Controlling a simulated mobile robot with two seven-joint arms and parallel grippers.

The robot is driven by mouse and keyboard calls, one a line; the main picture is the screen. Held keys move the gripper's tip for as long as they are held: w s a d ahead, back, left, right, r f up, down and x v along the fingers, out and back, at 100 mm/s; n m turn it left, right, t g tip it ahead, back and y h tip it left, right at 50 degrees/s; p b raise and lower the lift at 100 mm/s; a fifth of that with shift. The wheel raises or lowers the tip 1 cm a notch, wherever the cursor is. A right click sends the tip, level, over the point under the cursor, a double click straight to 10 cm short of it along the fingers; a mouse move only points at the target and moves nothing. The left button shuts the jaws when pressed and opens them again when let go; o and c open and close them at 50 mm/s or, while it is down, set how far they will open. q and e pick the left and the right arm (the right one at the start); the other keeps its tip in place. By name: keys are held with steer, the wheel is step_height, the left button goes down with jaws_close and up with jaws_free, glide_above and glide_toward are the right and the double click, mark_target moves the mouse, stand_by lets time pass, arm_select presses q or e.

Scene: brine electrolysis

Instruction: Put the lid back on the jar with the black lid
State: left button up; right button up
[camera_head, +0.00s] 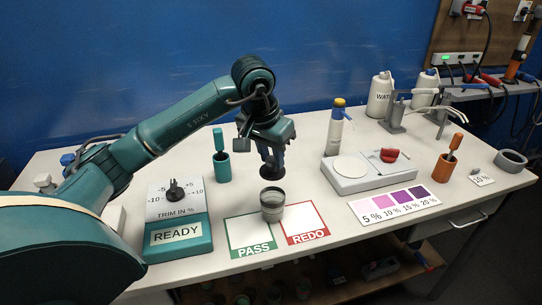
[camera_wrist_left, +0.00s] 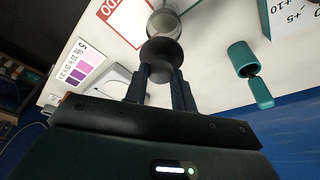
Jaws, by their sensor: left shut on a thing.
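The jar (camera_head: 272,205) is a clear grey, open-topped vessel standing upright on the table, between the PASS card and the REDO card. In the left wrist view the jar (camera_wrist_left: 167,20) shows at the top, partly behind the lid. The black lid (camera_head: 270,173) is a dark disc, held above and slightly behind the jar in the head view; it also shows in the left wrist view (camera_wrist_left: 161,48). My left gripper (camera_head: 272,160) points down and is shut on the lid; its fingers (camera_wrist_left: 161,80) flank the lid's knob. The lid appears apart from the jar. My right gripper is out of view.
A teal holder (camera_head: 221,166) stands left of the lid, and a READY box (camera_head: 178,240) left of the PASS card (camera_head: 250,236). The REDO card (camera_head: 305,222), a white scale (camera_head: 370,172) and a wash bottle (camera_head: 335,130) are to the right. The table front is clear.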

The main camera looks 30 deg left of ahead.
mark_target(270, 171)
arm_select(q)
steer(key=shift+b+x, duration=0.55)
steer(key=shift+x, duration=0.3)
step_height(270, 171, down, 3)
steer(key=shift+s+f+b, duration=0.15)
steer(key=shift+f+b, duration=0.05)
steer(key=shift+b, duration=1)
steer(key=shift+f+b, duration=0.55)
steer(key=shift+f, duration=0.1)
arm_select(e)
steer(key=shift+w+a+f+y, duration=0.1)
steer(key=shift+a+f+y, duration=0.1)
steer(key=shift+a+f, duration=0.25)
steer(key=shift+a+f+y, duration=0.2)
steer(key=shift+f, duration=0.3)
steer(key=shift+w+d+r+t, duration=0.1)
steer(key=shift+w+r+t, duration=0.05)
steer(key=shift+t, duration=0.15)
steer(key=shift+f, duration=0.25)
arm_select(q)
steer(key=shift+f+b, duration=0.2)
steer(key=shift+b, duration=0.25)
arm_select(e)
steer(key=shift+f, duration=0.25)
arm_select(q)
steer(key=o, duration=1.5)
